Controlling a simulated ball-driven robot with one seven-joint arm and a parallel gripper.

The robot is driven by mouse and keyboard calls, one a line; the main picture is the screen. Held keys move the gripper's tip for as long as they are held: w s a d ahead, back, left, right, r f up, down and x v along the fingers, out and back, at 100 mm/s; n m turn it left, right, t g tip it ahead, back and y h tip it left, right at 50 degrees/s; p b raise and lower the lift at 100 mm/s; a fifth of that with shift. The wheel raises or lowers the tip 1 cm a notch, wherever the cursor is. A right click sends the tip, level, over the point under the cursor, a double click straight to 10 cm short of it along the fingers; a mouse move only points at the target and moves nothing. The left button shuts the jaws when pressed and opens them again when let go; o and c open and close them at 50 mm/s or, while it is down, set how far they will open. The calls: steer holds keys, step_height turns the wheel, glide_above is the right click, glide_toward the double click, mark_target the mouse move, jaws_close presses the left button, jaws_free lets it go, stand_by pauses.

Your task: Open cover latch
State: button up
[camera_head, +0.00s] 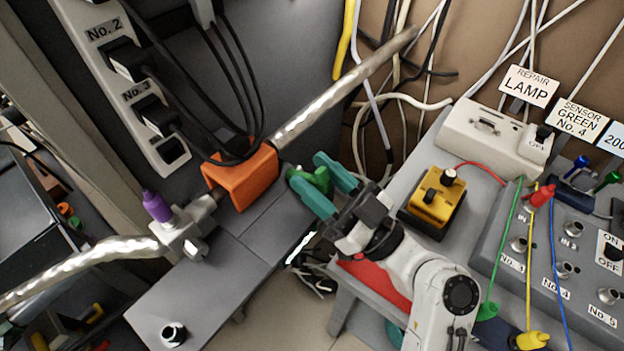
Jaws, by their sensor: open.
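An orange cover (241,177) sits over the metal rod assembly at the centre left. A bright green piece (318,179) shows just right of the cover, between the teal fingers of my gripper (305,170). It may be the latch, but I cannot tell for sure. The gripper is open, with its fingers pointing up-left toward the cover and a finger on each side of the green piece. I cannot tell whether either finger touches it. The far side of the green piece is partly hidden by the fingers.
A shiny metal rod (345,86) rises to the upper right. A purple knob (157,207) tops a metal clamp at left. A yellow box (433,199) and a grey switch panel (560,265) with coloured cables stand right of my arm. Cables hang behind.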

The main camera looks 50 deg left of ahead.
mark_target(319, 170)
steer(key=shift+r, duration=0.4)
step_height(319, 170, up, 3)
steer(key=shift+s+d+f, duration=0.1)
steer(key=shift+f, duration=0.05)
steer(key=s+d+r, duration=0.7)
steer(key=s+r, duration=0.2)
steer(key=s, duration=0.2)
steer(key=shift+s+d+r, duration=0.2)
steer(key=shift+d, duration=0.15)
